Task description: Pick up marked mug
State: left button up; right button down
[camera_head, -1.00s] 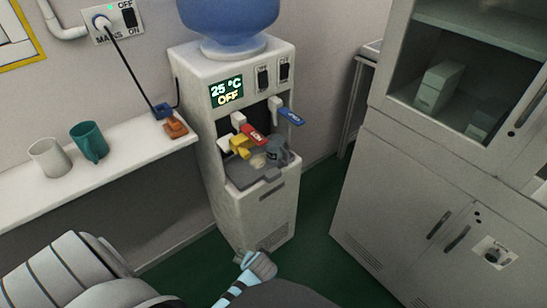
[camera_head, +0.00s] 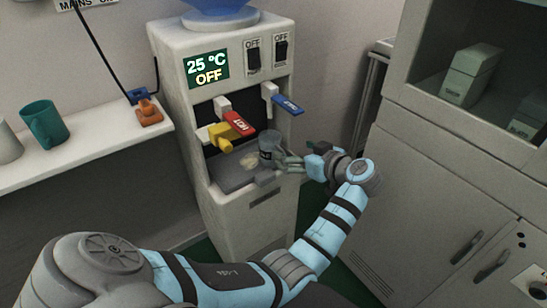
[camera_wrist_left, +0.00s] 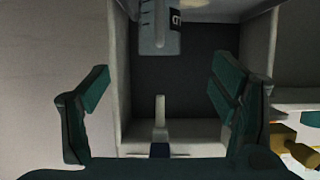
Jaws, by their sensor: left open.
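The marked mug (camera_head: 268,142) is grey and stands in the bay of the water dispenser, on the drip tray (camera_head: 232,181). In the left wrist view the mug (camera_wrist_left: 160,28) is at the top centre, with a dark mark on its side. My left gripper (camera_head: 290,163) is just right of the mug in the head view. It is open, and its fingers (camera_wrist_left: 160,72) are spread wide with nothing between them; the mug lies beyond the fingertips. The fingers partly overlap the mug's surroundings in the head view, so the exact gap is unclear. My right gripper is out of view.
The dispenser (camera_head: 252,222) has a red tap (camera_head: 238,123), a blue tap (camera_head: 287,104) and a yellow part (camera_head: 220,136) close by the mug. A teal mug (camera_head: 45,125) and a white mug (camera_head: 8,145) stand on the left shelf. A cabinet (camera_head: 430,185) stands right.

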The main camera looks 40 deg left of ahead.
aim_at(276, 145)
pick_arm(q)
jog(key=b+x, duration=0.1)
jog(key=x, duration=0.3)
jog(key=b+x, duration=0.2)
jog(key=x, duration=0.2)
jog(key=b+x, duration=0.1)
jog(key=x, duration=0.3)
jog(key=shift+f, duration=0.4)
jog(key=shift+w+a+f, duration=0.1)
jog(key=shift+w+a, duration=0.1)
jog(key=shift+a, duration=0.15)
jog(key=shift+c, duration=1)
jog(key=c, duration=1.3)
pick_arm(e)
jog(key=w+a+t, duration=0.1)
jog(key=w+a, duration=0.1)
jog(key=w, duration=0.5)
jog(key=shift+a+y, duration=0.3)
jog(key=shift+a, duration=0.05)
pick_arm(q)
jog(key=shift+o, duration=0.2)
jog(key=shift+r, duration=0.25)
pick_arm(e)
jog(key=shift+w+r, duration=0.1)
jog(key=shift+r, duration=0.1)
